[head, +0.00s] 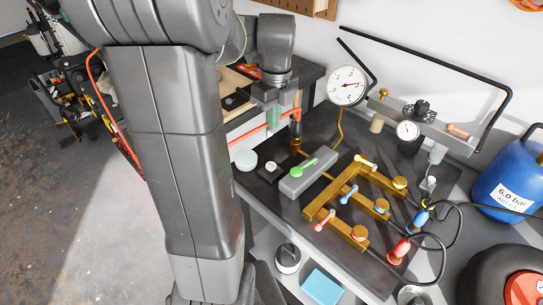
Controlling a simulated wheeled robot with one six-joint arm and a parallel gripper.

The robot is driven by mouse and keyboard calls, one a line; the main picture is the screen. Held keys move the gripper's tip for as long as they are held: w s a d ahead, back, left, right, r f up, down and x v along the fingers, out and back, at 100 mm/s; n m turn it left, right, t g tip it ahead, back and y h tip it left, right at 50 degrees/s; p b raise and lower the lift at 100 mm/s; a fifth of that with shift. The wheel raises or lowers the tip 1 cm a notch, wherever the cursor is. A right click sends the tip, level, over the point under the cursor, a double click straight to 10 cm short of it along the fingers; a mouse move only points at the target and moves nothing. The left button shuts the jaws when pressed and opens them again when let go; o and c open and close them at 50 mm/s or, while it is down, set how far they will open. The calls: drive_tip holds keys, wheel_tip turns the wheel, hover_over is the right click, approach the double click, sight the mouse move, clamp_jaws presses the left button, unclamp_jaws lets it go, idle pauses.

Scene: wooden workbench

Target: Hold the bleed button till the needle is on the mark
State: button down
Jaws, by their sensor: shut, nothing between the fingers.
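A large white dial gauge (347,86) stands at the back of the bench, with a needle and a red mark on its face too small to read exactly. A small pale round button (271,167) sits on a dark block at the bench's left side. A larger white round piece (245,160) is beside it; I cannot tell for sure which is the bleed button. My gripper (275,118) points down above and behind these two, shut and empty, apart from both. My arm hides part of the bench's left side.
A grey block with a green lever (304,168) and a brass manifold (334,215) with coloured levers fill the middle. A smaller gauge (408,130) is at the back right. A blue tank (507,180) stands at right. Hoses loop near the right edge.

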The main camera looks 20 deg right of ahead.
sight(271, 166)
drive_tip(key=f, duration=1.3)
drive_tip(key=shift+a+f, duration=0.25)
drive_tip(key=shift+f, duration=0.1)
wheel_tip(271, 166, down, 2)
drive_tip(key=shift+b, duration=0.65)
drive_tip(key=shift+s, duration=0.15)
drive_tip(key=shift+s+a+f, duration=0.1)
drive_tip(key=shift+a+f, duration=0.05)
idle(1.5)
idle(0.9)
drive_tip(key=shift+r+p, duration=0.55)
drive_tip(key=shift+r, duration=0.05)
wheel_tip(271, 166, up, 13)
drive_tip(key=p, duration=0.2)
drive_tip(key=shift+w+d+r, duration=0.15)
drive_tip(key=shift+w+d, duration=0.1)
drive_tip(key=shift+d, duration=0.15)
